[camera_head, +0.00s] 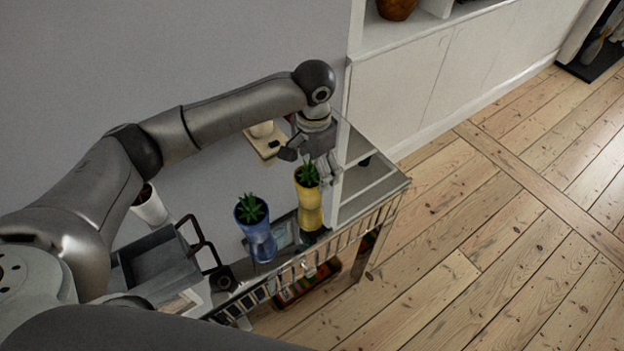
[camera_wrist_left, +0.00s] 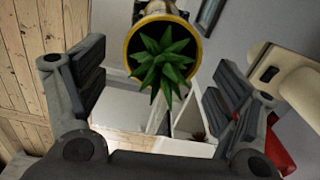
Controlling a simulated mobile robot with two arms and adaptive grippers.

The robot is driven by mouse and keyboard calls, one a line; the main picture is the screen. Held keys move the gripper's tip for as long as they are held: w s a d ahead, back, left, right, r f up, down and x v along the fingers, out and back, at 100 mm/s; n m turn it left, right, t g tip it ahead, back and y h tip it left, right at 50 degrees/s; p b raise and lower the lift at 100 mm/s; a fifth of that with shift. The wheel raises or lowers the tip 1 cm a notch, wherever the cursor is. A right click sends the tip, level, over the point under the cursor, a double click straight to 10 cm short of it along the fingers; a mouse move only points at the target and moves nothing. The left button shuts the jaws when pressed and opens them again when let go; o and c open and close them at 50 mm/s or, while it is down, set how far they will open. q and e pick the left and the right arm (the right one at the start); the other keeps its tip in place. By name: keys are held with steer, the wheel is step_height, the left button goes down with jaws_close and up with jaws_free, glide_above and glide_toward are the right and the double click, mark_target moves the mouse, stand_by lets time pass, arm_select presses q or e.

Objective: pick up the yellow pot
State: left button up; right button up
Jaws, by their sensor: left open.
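The yellow pot (camera_head: 309,207) is a tall, waisted pot with a spiky green plant, standing upright near the front edge of a table. My left gripper (camera_head: 309,162) is over the pot's top, just behind the plant in the head view. In the left wrist view the yellow rim and green plant (camera_wrist_left: 162,58) lie at the top middle, between the two open fingers and a little beyond them. The gripper (camera_wrist_left: 158,85) is empty, with gaps on both sides of the pot. My right gripper is not in view.
A blue pot (camera_head: 259,240) with a similar plant stands just left of the yellow one. A white pot (camera_head: 150,207), a dark tray (camera_head: 158,262) and a beige object (camera_head: 264,140) are also on the table. A white cabinet (camera_head: 430,85) stands behind right; the floor (camera_head: 470,240) at right is clear.

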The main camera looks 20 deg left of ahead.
arm_select(q)
steer(key=shift+s+a+f, duration=0.1)
steer(key=shift+s+f, duration=0.15)
steer(key=shift+f, duration=0.25)
steer(key=shift+s+f, duration=0.25)
steer(key=shift+f, duration=0.2)
steer(key=f, duration=0.2)
steer(key=f+p, duration=0.1)
steer(key=f, duration=0.1)
steer(key=shift+w+a, duration=0.1)
steer(key=shift+a, duration=0.1)
steer(key=shift+f, duration=0.55)
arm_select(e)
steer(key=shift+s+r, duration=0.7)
arm_select(q)
steer(key=c, duration=1.3)
